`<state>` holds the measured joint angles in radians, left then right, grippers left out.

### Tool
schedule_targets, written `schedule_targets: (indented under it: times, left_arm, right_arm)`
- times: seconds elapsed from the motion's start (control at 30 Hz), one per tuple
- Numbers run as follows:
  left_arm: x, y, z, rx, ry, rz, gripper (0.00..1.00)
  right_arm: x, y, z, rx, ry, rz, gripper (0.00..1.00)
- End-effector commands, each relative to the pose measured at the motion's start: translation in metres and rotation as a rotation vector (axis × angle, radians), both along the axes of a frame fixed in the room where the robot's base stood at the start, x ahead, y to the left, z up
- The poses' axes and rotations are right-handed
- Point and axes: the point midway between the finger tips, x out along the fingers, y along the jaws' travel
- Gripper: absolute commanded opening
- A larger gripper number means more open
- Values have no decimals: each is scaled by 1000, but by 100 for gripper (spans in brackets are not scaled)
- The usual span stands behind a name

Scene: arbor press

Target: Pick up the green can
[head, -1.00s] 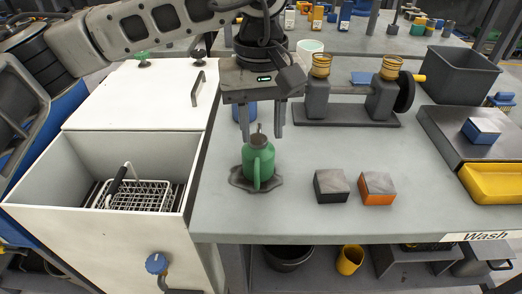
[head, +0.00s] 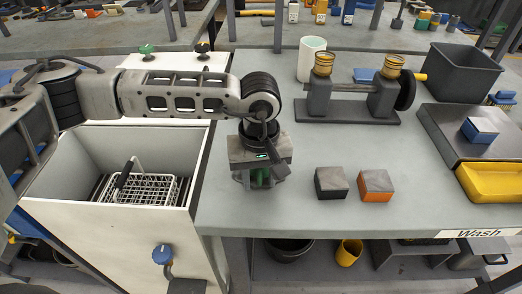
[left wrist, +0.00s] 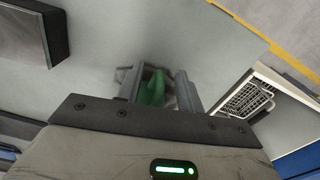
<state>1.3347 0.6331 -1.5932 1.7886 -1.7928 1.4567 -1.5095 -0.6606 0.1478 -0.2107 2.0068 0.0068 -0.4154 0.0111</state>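The green can (head: 260,178) stands on the grey bench, left of two small blocks. It is mostly hidden under my left gripper (head: 259,182), which points down over it. In the left wrist view the can (left wrist: 152,88) shows as blurred green between the two fingers of the left gripper (left wrist: 160,88). The fingers are spread on both sides of it. I see no clear grip on the can; whether a finger touches it is hard to tell. My right gripper is in neither view.
A black block (head: 331,183) and an orange block (head: 375,185) stand right of the can. A white open box with a wire basket (head: 150,190) is at left. A grey fixture (head: 347,112) and a white cup (head: 311,60) stand behind. The bench front is clear.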

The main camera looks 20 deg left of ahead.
Motion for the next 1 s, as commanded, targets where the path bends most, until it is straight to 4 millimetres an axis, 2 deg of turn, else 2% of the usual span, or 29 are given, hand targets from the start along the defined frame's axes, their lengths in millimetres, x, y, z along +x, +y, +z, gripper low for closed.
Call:
schedule_targets:
  times: [0.13, 0.37, 0.47, 0.5, 1.0]
  left_arm:
    - [0, -1, -13, 0, 1, -1, 37]
    - [0, -1, -15, -2, -1, -1, 37]
    - [0, -1, -15, -2, -1, -1, 12]
    - [0, -1, -15, -2, -1, -1, 1]
    - [1, -1, -12, -3, -4, 0, 0]
  right_arm:
    - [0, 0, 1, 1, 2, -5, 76]
    - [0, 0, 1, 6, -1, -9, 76]
    - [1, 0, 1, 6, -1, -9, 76]
    - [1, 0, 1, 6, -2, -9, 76]
    - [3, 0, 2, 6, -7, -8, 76]
